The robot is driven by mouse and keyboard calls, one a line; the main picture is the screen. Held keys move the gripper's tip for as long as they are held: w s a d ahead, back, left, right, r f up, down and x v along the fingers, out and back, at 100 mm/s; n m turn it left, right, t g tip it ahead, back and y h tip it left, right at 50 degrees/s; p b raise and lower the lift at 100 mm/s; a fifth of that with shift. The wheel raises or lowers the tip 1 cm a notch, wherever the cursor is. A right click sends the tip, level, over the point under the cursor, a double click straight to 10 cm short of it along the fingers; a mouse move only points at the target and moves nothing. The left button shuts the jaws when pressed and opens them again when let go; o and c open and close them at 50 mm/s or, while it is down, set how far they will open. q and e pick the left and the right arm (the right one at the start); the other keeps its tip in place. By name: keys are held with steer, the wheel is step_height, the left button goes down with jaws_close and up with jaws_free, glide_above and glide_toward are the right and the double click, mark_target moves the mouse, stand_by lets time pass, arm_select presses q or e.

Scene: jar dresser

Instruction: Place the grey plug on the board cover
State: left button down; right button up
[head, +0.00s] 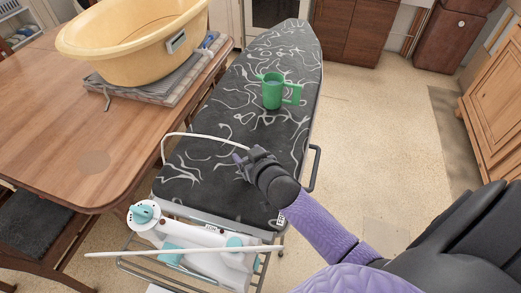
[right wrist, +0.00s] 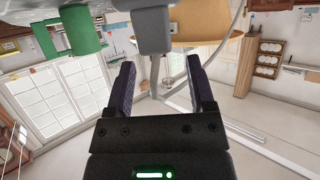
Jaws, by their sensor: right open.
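The ironing board's dark cover (head: 205,180) has pale swirls. My right gripper (head: 244,158) is low over it, near the middle of the board. In the right wrist view, its fingers (right wrist: 160,85) are apart, with a grey plug (right wrist: 154,30) in line with the gap, at or just beyond the tips. In the head view, a white cord (head: 190,135) runs to the gripper, where the plug is not clearly visible. My left gripper is out of view.
A green mug (head: 272,92) stands on the cover beyond the gripper. A yellow tub (head: 120,45) sits on folded cloth on the wooden table (head: 75,125) at left. A white and teal appliance (head: 195,240) lies on the rack at the board's near end. Floor is open at right.

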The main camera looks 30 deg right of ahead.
steer(key=p+v, duration=0.2)
steer(key=v, duration=0.7)
steer(key=shift+s+r, duration=0.2)
steer(key=shift+s, duration=0.2)
stand_by(1.4)
steer(key=shift+c, duration=0.3)
